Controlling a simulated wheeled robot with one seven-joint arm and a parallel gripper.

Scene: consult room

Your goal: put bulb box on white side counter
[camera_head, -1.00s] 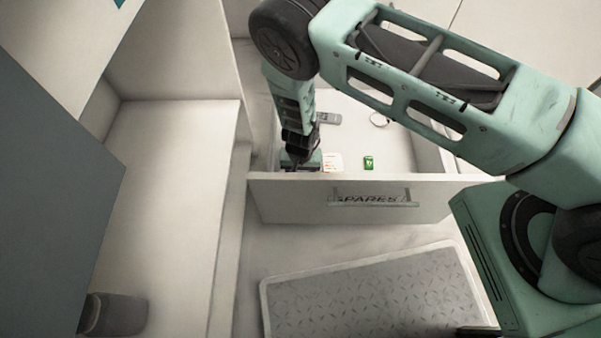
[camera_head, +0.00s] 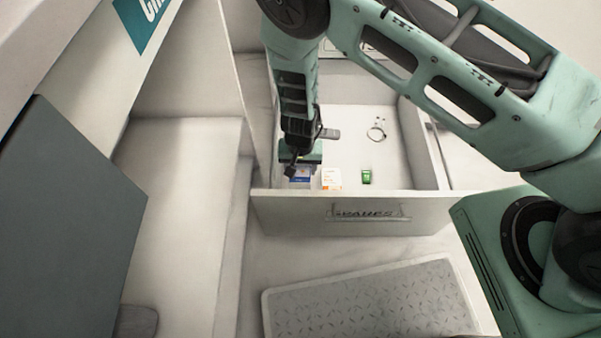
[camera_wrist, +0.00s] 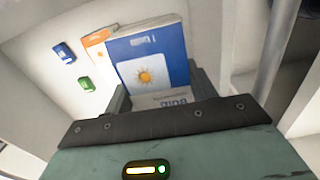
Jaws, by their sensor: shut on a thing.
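The bulb box (camera_wrist: 150,62) is blue and white with an orange sun picture and "Bulb" lettering on its end. In the wrist view it stands between the jaws of my gripper. In the head view a little of the blue box (camera_head: 300,179) shows under my gripper (camera_head: 299,171), which is shut on it at the front left of the open drawer. I cannot tell whether the box is clear of the drawer floor. A long white surface (camera_head: 180,195), which looks like the side counter, lies to the left of the drawer, beyond an upright panel. Its visible top is mostly bare.
The drawer (camera_head: 345,213) labelled as spares also holds an orange-and-white box (camera_head: 331,179), a small green item (camera_head: 366,177), a ring-like item (camera_head: 376,134) and a grey item (camera_head: 329,134). A grey panel (camera_head: 70,220) stands at left. A patterned step (camera_head: 370,305) lies in front.

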